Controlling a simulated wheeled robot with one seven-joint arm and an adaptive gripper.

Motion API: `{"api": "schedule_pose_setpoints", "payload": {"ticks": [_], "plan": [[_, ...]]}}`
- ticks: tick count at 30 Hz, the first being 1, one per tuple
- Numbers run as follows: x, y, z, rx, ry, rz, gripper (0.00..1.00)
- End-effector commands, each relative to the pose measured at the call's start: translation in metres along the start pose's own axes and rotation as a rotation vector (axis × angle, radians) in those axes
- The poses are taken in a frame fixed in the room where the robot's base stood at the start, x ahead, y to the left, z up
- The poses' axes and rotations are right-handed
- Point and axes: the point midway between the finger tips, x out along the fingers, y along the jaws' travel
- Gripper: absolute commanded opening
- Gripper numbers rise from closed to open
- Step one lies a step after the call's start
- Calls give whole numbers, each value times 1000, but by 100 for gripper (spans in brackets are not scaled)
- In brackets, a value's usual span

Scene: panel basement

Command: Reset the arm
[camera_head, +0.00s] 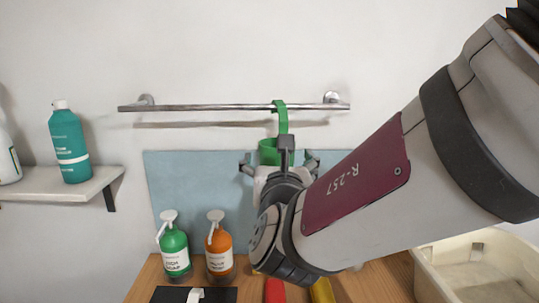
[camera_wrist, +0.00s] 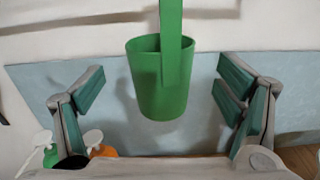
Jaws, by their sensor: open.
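My gripper (camera_wrist: 160,95) is open, its two fingers spread wide apart on either side of a green cup (camera_wrist: 162,92) in the wrist view. The fingers do not touch the cup. In the head view my gripper (camera_head: 281,165) is in front of the cup (camera_head: 268,151) and partly hides it. The cup's tall green strap (camera_head: 282,118) hooks over a metal rail (camera_head: 210,107) on the wall, so the cup hangs from it. My arm reaches in from the right.
A green pump bottle (camera_head: 175,253) and an orange pump bottle (camera_head: 219,250) stand on the wooden counter (camera_head: 358,284) below. A teal bottle (camera_head: 69,145) stands on a wall shelf (camera_head: 62,185) at left. A pale basin (camera_head: 432,284) is at lower right. A blue panel (camera_head: 190,180) lines the wall.

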Motion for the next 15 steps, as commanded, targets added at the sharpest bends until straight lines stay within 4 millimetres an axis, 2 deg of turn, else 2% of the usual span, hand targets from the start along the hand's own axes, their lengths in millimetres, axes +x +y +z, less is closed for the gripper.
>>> {"api": "schedule_pose_setpoints", "payload": {"ticks": [4, 7, 11, 15], "plan": [[-13, 1, 0, 0, -1, 2, 86], [-16, -19, 3, 49, 3, -60, 86], [-24, -74, 10, 203, 10, -239, 86], [-49, -146, 8, 453, 12, -493, 86]]}}
